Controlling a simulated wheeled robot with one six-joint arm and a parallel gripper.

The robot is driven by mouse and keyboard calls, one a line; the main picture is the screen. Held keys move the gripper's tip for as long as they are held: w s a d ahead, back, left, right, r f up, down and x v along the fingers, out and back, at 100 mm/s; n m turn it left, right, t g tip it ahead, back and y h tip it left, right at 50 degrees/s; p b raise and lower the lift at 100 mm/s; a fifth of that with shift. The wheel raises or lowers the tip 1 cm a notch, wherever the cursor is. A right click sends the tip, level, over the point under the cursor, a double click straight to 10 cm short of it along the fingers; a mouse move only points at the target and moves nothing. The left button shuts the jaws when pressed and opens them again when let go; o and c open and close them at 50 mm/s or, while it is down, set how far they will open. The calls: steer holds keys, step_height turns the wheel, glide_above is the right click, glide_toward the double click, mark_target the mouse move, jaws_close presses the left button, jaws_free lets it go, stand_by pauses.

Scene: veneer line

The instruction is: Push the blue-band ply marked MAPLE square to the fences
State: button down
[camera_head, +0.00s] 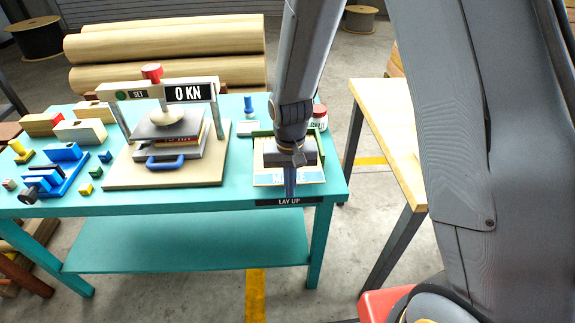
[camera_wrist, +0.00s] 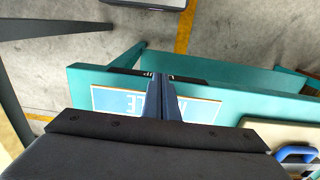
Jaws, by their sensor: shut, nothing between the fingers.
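The blue-band ply (camera_head: 266,180) lies at the front right of the teal table, by the LAY UP label. Its white lettering is partly hidden behind my gripper; in the wrist view the ply (camera_wrist: 112,99) shows upside down with "LE" readable. Green fences (camera_head: 262,133) show at the back of the lay-up spot; their full run is hidden by my arm. My gripper (camera_head: 290,190) points down over the ply near its front edge, fingers together and empty. In the wrist view the fingertips (camera_wrist: 160,80) reach past the ply's edge. I cannot tell whether they touch it.
A press (camera_head: 165,130) reading 0 KN stands left of the ply on a wooden base. A red-lidded jar (camera_head: 319,118) and a blue peg-like item (camera_head: 248,105) stand behind. Blocks and a blue fixture (camera_head: 60,172) fill the left. A wooden-topped bench (camera_head: 385,120) stands right.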

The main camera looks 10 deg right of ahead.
steer(key=shift+w, duration=1.45)
steer(key=shift+s+p, duration=0.35)
steer(key=shift+s, duration=0.9)
step_height(320, 180, up, 7)
steer(key=p, duration=0.5)
steer(key=shift+r, duration=0.1)
